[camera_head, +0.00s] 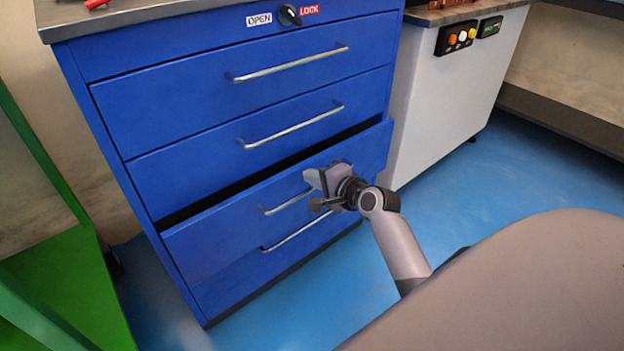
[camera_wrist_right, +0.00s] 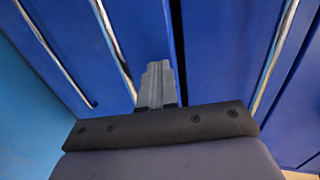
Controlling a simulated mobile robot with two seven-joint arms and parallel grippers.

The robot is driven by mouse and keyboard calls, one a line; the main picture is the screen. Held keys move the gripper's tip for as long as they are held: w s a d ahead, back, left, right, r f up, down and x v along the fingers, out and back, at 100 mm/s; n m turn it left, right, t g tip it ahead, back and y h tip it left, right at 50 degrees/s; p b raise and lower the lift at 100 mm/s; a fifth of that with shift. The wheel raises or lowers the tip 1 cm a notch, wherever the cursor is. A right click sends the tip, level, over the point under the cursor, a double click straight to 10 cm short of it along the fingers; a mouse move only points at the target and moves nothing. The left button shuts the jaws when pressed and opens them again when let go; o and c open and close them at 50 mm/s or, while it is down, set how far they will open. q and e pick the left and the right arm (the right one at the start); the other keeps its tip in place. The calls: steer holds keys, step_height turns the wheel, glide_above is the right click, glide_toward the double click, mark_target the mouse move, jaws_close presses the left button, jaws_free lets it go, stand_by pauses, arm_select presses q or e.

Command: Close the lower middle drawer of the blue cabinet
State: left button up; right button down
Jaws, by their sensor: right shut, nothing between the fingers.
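The blue cabinet (camera_head: 165,110) stands at the left centre of the head view. Its lower middle drawer (camera_head: 215,237) is partly pulled out, with a dark gap above its front. Its silver handle (camera_head: 283,204) is partly hidden by my right gripper (camera_head: 312,190). That gripper is shut and empty, in front of the right half of the drawer front. In the right wrist view the closed fingers (camera_wrist_right: 158,70) point at the blue front, between the drawer's handle (camera_wrist_right: 113,45) and its top edge. I cannot tell whether they touch it. My left gripper is not in view.
The drawers above and the bottom drawer, with its handle (camera_head: 297,232), look flush. An OPEN/LOCK knob (camera_head: 290,15) is at the cabinet top. A white machine (camera_head: 455,85) stands to the right and a green frame (camera_head: 75,285) to the left. Blue floor (camera_head: 480,190) is clear at right.

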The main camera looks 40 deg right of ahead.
mark_target(302, 165)
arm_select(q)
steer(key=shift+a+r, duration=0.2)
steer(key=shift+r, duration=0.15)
arm_select(e)
steer(key=shift+w, duration=0.45)
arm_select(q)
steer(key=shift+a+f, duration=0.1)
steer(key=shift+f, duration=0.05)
arm_select(e)
steer(key=shift+w, duration=0.1)
steer(key=shift+w+r, duration=0.1)
steer(key=shift+w, duration=0.2)
steer(key=w+p, duration=0.1)
steer(key=w, duration=0.2)
steer(key=shift+w+a, duration=0.1)
steer(key=shift+a, duration=0.1)
steer(key=shift+w, duration=0.4)
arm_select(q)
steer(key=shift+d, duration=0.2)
arm_select(e)
steer(key=shift+w+r, duration=0.1)
steer(key=shift+w, duration=0.05)
